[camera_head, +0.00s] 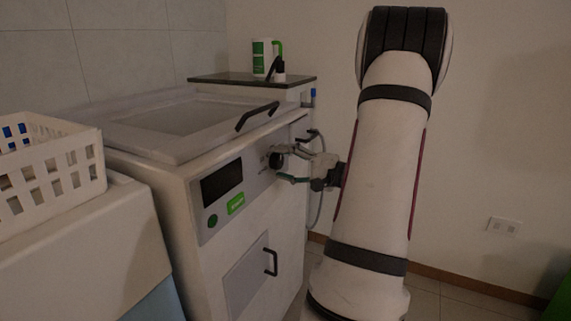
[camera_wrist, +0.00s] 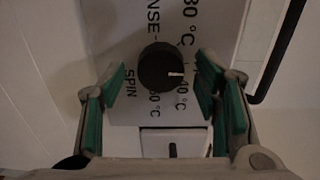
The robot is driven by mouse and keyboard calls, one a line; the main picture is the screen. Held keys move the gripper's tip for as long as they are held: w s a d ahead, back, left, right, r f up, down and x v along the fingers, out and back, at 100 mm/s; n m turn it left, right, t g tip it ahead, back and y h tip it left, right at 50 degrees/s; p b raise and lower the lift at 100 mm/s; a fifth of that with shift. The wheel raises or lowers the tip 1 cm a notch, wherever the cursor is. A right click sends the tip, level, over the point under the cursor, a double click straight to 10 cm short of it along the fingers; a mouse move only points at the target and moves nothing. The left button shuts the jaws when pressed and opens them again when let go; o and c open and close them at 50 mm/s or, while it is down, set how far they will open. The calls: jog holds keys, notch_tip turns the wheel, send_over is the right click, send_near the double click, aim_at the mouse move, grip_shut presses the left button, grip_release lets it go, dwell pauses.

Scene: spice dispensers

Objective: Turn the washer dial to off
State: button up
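The washer (camera_head: 222,190) is a white top-loading machine with a dark display, a green button and a green label on its sloped front panel. Its dial is a round black knob (camera_wrist: 158,67) with a white mark pointing right, by the 40 °C print. No off label can be read. My gripper (camera_wrist: 160,72) is open, with green-padded fingers to the left and right of the knob and visible gaps on both sides. In the head view my gripper (camera_head: 291,165) is at the panel's right end, beside the knob (camera_head: 276,160).
A black lid handle (camera_head: 257,116) rises above the panel, and a door handle (camera_head: 271,262) sits below. A white basket (camera_head: 50,172) stands at the left. A dark-topped cabinet (camera_head: 252,79) behind holds a green-and-white container (camera_head: 263,57). Floor shows at the right.

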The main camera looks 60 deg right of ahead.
jog(key=shift+s, duration=0.15)
jog(key=s+d, duration=0.1)
jog(key=s, duration=1)
jog(key=shift+s, duration=0.35)
